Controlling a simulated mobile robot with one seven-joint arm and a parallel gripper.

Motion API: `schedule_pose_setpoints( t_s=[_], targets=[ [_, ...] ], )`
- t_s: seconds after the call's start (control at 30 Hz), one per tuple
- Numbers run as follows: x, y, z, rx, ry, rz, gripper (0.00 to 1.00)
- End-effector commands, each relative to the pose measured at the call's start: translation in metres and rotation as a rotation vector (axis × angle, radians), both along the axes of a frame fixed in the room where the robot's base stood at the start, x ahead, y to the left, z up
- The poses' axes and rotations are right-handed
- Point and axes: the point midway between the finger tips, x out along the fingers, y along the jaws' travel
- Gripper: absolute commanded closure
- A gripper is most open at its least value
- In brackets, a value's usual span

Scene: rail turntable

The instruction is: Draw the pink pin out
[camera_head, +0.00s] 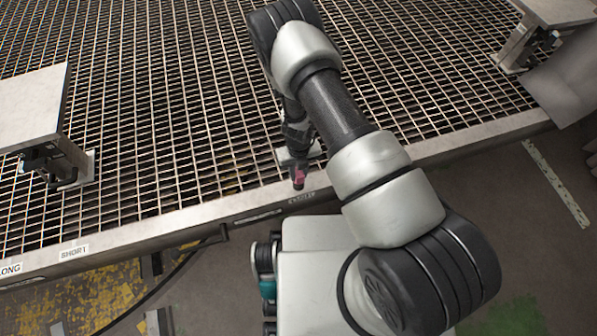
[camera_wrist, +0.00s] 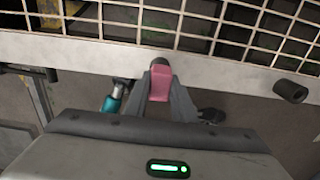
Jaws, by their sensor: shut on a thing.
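The pink pin (camera_head: 299,175) shows at the edge of the turntable's metal rim, just under the end of my arm. In the wrist view the pink pin (camera_wrist: 160,83) sits between the two grey fingers of my gripper (camera_wrist: 161,92), which is shut on it. A dark round end shows just beyond the pink part, against the rim. My gripper (camera_head: 298,168) is partly hidden by my arm in the head view. Whether the pin is still seated in the rim cannot be told.
A metal grating (camera_head: 150,120) fills the area behind the rim (camera_head: 180,220). Labels reading LONG and SHORT (camera_head: 74,252) are on the rim at left. A grey raised plate (camera_head: 30,105) stands at left, another (camera_head: 560,10) at upper right. A dark cylinder (camera_wrist: 291,91) sticks out at right in the wrist view.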

Motion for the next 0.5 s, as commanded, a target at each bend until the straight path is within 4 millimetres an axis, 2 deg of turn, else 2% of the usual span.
schedule_pose_setpoints(
  t_s=[0.5],
  targets=[
    [0.0001, 0.0001, 0.0067, 0.0, 0.0, 0.001, 1.0]
  ],
)
